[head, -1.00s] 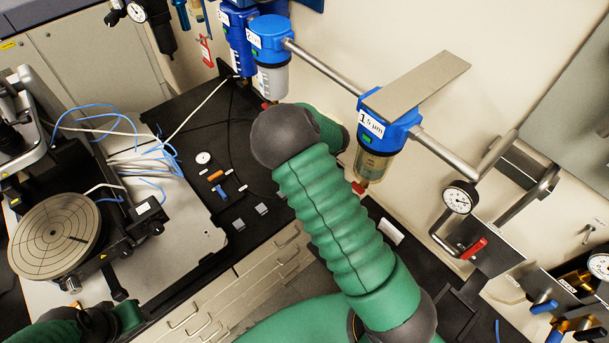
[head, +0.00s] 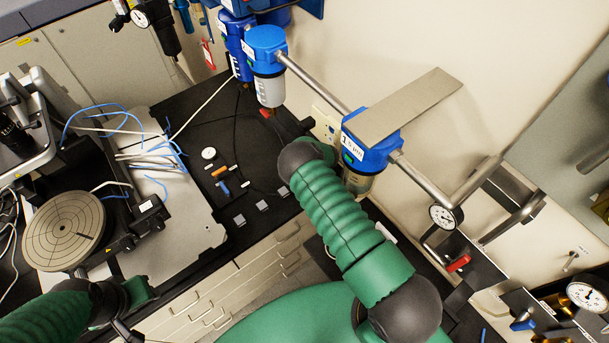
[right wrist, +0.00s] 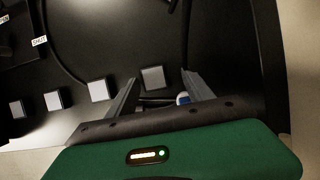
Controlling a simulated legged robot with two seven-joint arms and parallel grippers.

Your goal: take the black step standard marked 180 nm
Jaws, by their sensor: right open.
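Several small square blocks stand in a row on the black bench. In the right wrist view they are one at far left (right wrist: 16,108), a second (right wrist: 53,101), a third (right wrist: 97,90) and a fourth (right wrist: 153,77). Their tops look grey to white; I cannot read a 180 nm mark. My right gripper (right wrist: 160,92) is open and empty, its fingers either side of the fourth block's near side, apart from it. The head view shows three grey blocks (head: 262,206); my right gripper is hidden there. My left gripper (head: 138,292) is at lower left, fingers unclear.
A blue-ended item (right wrist: 183,99) lies by the right finger. On the bench are a white disc (head: 208,154), an orange item (head: 220,171) and a blue item (head: 223,188). A round stage (head: 64,231) stands left. Filters on a pipe (head: 315,82) run along the wall.

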